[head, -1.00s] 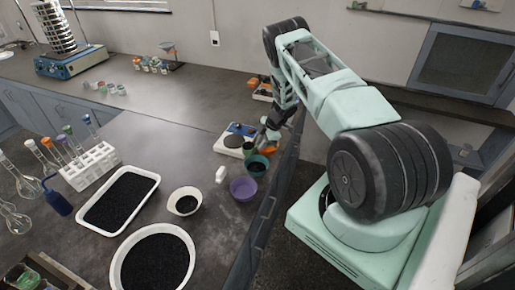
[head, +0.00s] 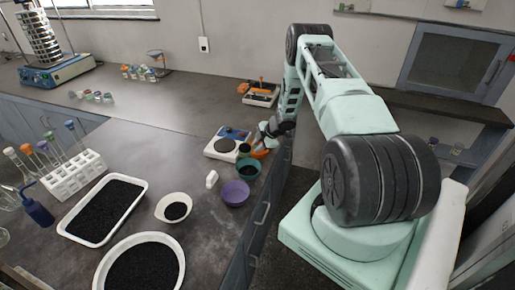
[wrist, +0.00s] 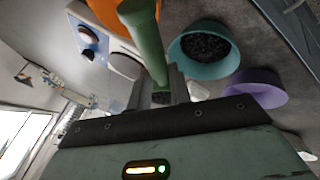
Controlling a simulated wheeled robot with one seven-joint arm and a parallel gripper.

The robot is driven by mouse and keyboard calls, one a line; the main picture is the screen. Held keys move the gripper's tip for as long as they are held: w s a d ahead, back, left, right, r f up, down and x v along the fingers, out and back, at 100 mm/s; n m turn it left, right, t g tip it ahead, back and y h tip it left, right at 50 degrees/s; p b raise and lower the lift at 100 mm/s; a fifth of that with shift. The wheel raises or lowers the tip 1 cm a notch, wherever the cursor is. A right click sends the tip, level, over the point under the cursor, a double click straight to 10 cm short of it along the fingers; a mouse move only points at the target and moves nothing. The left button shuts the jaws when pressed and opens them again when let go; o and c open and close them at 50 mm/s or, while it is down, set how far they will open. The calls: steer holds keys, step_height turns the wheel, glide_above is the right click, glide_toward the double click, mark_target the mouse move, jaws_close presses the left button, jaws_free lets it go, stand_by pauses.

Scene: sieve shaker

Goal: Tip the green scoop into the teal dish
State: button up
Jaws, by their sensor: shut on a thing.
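My gripper (wrist: 160,88) is shut on the handle of the green scoop (wrist: 150,45); in the head view my gripper (head: 265,132) is over the bench edge. The scoop's head is cut off at the top of the wrist view; in the head view the scoop (head: 244,149) is small and dark, just behind the teal dish. The teal dish (wrist: 226,66) is right of the handle in the wrist view and holds dark granules. It also shows in the head view (head: 249,174), in front of my gripper. I cannot tell what the scoop holds.
An orange dish (head: 261,154) is beside the teal one, and a purple dish (head: 236,194) is in front. A balance (head: 221,149) stands left of the scoop. A small white object (head: 211,179) and a white bowl (head: 167,207) lie farther left.

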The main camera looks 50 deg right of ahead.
steer(key=shift+s+a+f+n+t+h+b, duration=0.2)
steer(key=shift+t+b, duration=0.35)
steer(key=shift+b, duration=1.7)
steer(key=shift+w+d+f+n+t+h+b, duration=0.2)
steer(key=shift+t+b, duration=0.3)
steer(key=shift+b, duration=1.7)
steer(key=shift+s+a+r+n+t+h+b, duration=0.1)
steer(key=shift+s+t+h+b, duration=0.35)
steer(key=shift+b, duration=1.8)
steer(key=t+b, duration=0.1)
steer(key=b, duration=0.4)
steer(key=n+t+h+b, duration=0.1)
steer(key=t+b, duration=0.1)
steer(key=b, duration=0.3)
steer(key=t+b, duration=0.2)
steer(key=b, duration=0.4)
steer(key=shift+s+a+f, duration=0.2)
steer(key=shift+a+f, duration=0.05)
steer(key=shift+f, duration=0.1)
steer(key=n+t+b, duration=0.1)
steer(key=b, duration=0.5)
steer(key=f+t+b, duration=0.1)
steer(key=t+b, duration=0.1)
steer(key=b, duration=0.5)
steer(key=s+n+t+h+b, duration=0.1)
steer(key=t+b, duration=0.1)
steer(key=b, duration=0.4)
steer(key=shift+a+f+n+b, duration=0.15)
steer(key=shift+a+n+b, duration=0.15)
